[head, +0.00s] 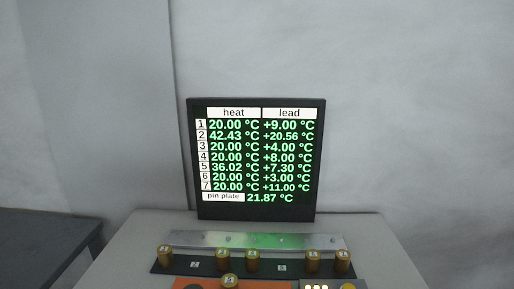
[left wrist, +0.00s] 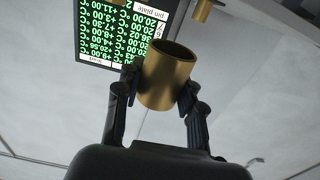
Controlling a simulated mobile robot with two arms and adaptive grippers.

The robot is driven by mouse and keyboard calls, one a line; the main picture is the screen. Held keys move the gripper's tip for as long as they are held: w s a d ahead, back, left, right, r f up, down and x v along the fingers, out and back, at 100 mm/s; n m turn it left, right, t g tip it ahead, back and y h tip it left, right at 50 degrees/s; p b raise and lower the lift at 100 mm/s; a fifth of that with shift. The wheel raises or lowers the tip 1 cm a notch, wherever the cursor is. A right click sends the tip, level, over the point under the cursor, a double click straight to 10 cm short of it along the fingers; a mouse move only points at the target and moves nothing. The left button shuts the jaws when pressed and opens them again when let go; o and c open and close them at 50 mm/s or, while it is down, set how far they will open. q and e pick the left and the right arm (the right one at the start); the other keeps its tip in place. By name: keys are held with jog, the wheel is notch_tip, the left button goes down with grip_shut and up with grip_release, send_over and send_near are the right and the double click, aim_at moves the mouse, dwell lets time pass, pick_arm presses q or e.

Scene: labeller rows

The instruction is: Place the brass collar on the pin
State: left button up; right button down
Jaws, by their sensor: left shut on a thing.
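In the left wrist view my left gripper (left wrist: 160,98) is shut on a brass collar (left wrist: 168,76), a hollow open-ended cylinder, slightly tilted between the two dark fingers. Neither gripper shows in the head view. There, several numbered brass collars, one of them the left-end collar (head: 165,256), stand in a row on a dark strip (head: 208,268). I cannot make out the pin.
A black display (head: 257,158) stands behind the row, listing heat, lead and a pin plate reading of 21.87 °C. A metal rail (head: 200,240) runs behind the collars. A box with lit dots (head: 317,287) is cut off at the bottom. A dark table (head: 45,245) stands left.

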pick_arm(q)
jog(key=shift+s+a+f+y, duration=0.1)
jog(key=shift+s+f+y, duration=0.2)
jog(key=shift+s+f, duration=0.3)
jog(key=w+d+r+m+h, duration=0.2)
jog(key=w+r+m+h, duration=0.1)
jog(key=w+r+h, duration=0.2)
notch_tip(320, 180, up, 4)
jog(key=w, duration=0.2)
jog(key=shift+w+d+r+g, duration=0.2)
jog(key=shift+w+g, duration=0.1)
jog(key=shift+g, duration=0.1)
